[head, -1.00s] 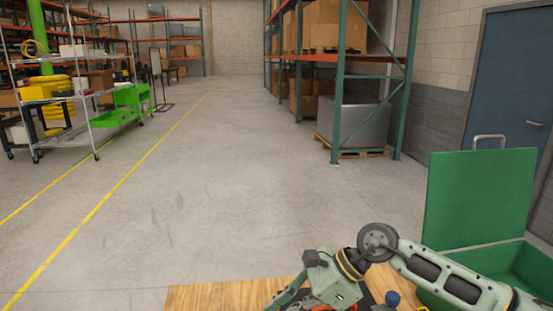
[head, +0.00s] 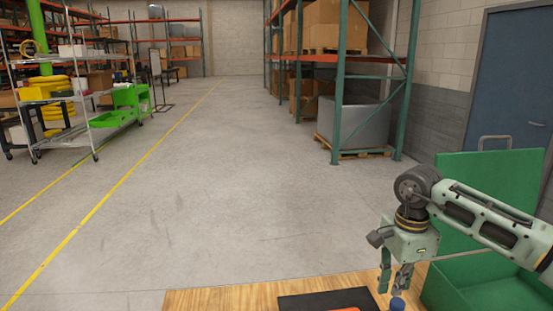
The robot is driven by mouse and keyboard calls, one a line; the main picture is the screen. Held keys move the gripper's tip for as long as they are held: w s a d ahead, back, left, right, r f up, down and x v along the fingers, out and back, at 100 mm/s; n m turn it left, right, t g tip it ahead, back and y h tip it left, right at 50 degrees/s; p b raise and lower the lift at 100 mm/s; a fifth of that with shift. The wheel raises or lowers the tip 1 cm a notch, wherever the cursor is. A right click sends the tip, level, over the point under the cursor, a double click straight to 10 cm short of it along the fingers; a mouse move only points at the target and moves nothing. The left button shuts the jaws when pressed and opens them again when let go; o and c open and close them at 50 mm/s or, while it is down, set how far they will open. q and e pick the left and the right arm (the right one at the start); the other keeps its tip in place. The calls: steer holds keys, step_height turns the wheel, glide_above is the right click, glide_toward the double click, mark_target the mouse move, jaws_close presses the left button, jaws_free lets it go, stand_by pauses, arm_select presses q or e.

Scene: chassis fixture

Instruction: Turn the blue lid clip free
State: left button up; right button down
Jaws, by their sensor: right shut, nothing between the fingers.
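A small blue piece (head: 397,304), likely the blue lid clip, shows at the bottom edge of the head view, on the right part of the wooden table. Only its top shows and the rest is cut off, so I cannot tell how it is turned. My right gripper (head: 393,284) points down just above and beside it in the picture. Its fingers are shut with nothing in them. I cannot tell whether a fingertip touches the blue piece. My left gripper is not in view.
A dark mat (head: 296,303) with an orange part (head: 345,309) lies on the wooden table (head: 215,300), left of my gripper. An open green box (head: 480,190) with a raised lid stands at the right, behind my right arm. The table's left part is clear.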

mark_target(392, 305)
step_height(392, 305, down, 6)
steer(key=b, duration=0.3)
steer(key=shift+r, duration=0.2)
steer(key=shift+s+a+f, duration=0.1)
steer(key=shift+s+f, duration=0.05)
steer(key=shift+s, duration=0.05)
steer(key=shift+f, duration=0.2)
stand_by(0.3)
steer(key=shift+w, duration=0.45)
steer(key=shift+w, duration=0.7)
steer(key=shift+w+r, duration=0.15)
steer(key=shift+w, duration=0.15)
steer(key=shift+w+r, duration=0.15)
